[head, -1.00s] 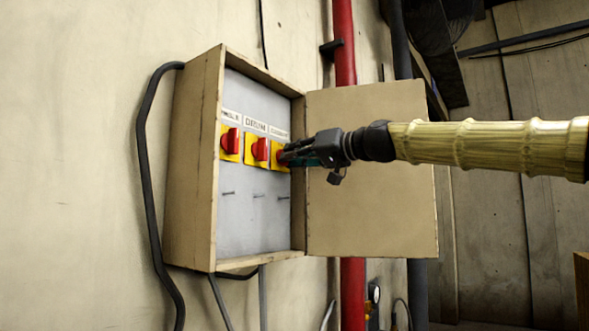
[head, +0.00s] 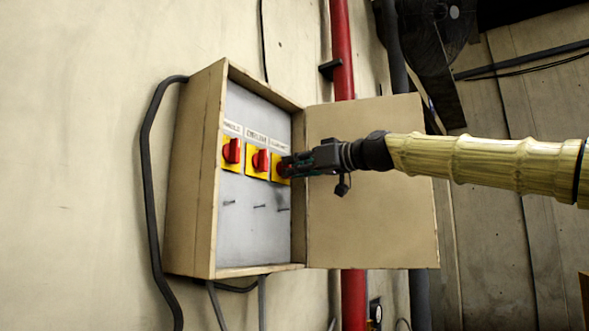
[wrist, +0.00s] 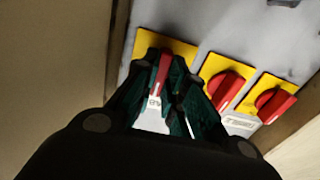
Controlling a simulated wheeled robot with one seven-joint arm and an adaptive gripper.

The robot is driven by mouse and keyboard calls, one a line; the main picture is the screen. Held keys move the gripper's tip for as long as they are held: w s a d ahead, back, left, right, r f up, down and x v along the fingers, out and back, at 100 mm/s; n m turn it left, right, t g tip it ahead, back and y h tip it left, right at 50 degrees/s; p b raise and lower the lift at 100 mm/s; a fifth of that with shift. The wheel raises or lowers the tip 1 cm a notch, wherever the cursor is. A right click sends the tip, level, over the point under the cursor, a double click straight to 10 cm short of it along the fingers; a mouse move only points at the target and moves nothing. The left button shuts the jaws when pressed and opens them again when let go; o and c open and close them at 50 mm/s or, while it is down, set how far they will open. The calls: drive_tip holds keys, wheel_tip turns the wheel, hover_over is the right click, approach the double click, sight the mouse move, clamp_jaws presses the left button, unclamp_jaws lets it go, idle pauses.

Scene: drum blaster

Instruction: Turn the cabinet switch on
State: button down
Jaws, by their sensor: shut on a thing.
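An open wall cabinet (head: 195,170) holds a row of three red rotary switches on yellow plates. The left switch (head: 233,151) and middle switch (head: 261,161) are free of my gripper. My gripper (head: 284,168) reaches in from the right and is shut on the right switch (head: 281,170), which it partly hides. In the wrist view, that switch's red handle (wrist: 163,72) stands between the fingers (wrist: 165,95). The other two red switches (wrist: 227,90) and (wrist: 275,101) sit to its right there, their handles slanted.
The cabinet door (head: 370,195) stands open to the right, behind my arm. A red pipe (head: 343,60) runs down the wall behind it. A black cable (head: 148,180) runs along the cabinet's left side. Bolts (head: 260,207) stick out below the switches.

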drive_tip(key=shift+f, duration=0.15)
drive_tip(key=c, duration=1.5)
unclamp_jaws()
drive_tip(key=shift+w, duration=0.1)
drive_tip(key=v, duration=1.2)
